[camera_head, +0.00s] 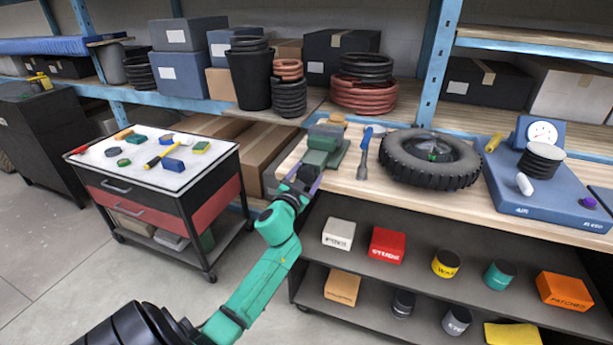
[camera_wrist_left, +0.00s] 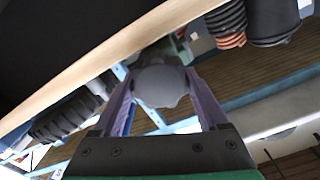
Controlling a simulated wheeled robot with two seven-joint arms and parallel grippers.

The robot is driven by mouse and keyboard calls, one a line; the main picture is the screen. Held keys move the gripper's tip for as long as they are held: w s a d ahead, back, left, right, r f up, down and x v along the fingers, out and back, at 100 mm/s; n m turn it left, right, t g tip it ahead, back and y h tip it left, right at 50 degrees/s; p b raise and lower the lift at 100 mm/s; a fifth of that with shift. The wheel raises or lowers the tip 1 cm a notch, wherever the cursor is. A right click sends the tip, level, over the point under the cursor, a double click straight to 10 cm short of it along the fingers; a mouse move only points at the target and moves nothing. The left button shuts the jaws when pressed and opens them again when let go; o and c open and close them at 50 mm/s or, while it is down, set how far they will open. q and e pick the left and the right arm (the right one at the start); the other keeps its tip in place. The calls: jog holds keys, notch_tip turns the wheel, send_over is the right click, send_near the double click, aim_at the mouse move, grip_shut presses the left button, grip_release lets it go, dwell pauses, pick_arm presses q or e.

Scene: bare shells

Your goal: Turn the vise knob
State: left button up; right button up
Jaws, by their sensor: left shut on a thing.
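The vise (camera_head: 321,147) is green and stands at the left end of the wooden bench, near its front edge. Its knob (camera_wrist_left: 161,86) is a grey rounded piece with a lobed rim, seen in the left wrist view. My left gripper (camera_head: 305,176) reaches up to the front of the vise. In the left wrist view its two purple fingers (camera_wrist_left: 162,95) are on either side of the knob, shut on it. In the head view the knob is mostly hidden by the gripper. My right gripper is not in view.
A blue-handled tool (camera_head: 364,152) and a tire (camera_head: 430,158) lie on the bench (camera_head: 345,183) right of the vise. A tool cart (camera_head: 150,181) stands to the left. Boxes and cans fill the shelf below the bench.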

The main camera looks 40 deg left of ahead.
pick_arm(q)
jog(key=m, duration=0.3)
jog(key=shift+d+f+m, duration=0.1)
jog(key=shift+f+m, duration=0.05)
jog(key=shift+m, duration=0.25)
jog(key=m, duration=0.3)
jog(key=shift+m+b, duration=0.3)
jog(key=shift+b, duration=0.1)
jog(key=m, duration=0.3)
jog(key=shift+f+m, duration=0.15)
jog(key=shift+m, duration=0.25)
jog(key=shift+f+m+b, duration=0.1)
jog(key=shift+m+b, duration=0.2)
jog(key=shift+m, duration=1.7)
jog(key=shift+d, duration=0.1)
